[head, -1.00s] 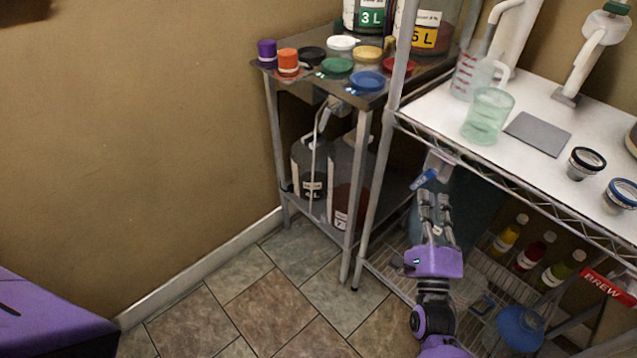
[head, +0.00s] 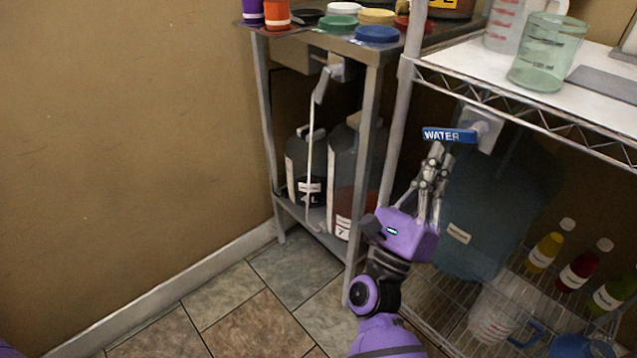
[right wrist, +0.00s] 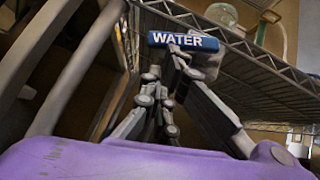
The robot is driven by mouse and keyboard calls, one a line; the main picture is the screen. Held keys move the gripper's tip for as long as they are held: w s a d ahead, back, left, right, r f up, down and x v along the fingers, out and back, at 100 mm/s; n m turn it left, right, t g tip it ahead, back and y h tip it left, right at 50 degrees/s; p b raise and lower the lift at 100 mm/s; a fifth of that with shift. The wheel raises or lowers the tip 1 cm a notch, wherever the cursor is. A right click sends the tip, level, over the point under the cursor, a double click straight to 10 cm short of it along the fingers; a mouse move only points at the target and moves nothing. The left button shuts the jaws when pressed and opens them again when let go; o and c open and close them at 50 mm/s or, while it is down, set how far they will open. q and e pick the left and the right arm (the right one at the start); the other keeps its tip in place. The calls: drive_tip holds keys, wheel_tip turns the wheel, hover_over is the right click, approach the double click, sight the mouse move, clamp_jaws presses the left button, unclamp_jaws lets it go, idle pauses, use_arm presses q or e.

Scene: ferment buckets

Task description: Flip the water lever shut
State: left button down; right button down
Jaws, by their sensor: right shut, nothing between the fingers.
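The water lever (head: 449,135) is a blue bar with white "WATER" lettering, lying about level on a pale mount (head: 485,129) under the front edge of the wire shelf. It also shows in the right wrist view (right wrist: 183,41). My right gripper (head: 438,150) is shut and empty, its fingertips just below the lever. In the right wrist view the fingertips reach up to the lever's lower edge; I cannot tell whether they touch it. My left gripper is not in view.
A large blue-green water container (head: 490,225) stands behind and right of my gripper. Bottles stand on the lower wire shelf at right. The metal table (head: 372,54) with lids and jugs is at left. The floor in front is clear.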

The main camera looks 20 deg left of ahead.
use_arm(q)
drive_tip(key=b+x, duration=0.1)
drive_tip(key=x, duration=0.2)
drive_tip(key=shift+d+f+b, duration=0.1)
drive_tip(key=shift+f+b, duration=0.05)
drive_tip(key=shift+b, duration=0.15)
use_arm(e)
drive_tip(key=s+a+f+m+h, duration=0.4)
drive_tip(key=s+f, duration=0.3)
drive_tip(key=shift+s+f+m+g, duration=0.3)
drive_tip(key=shift+g, duration=0.1)
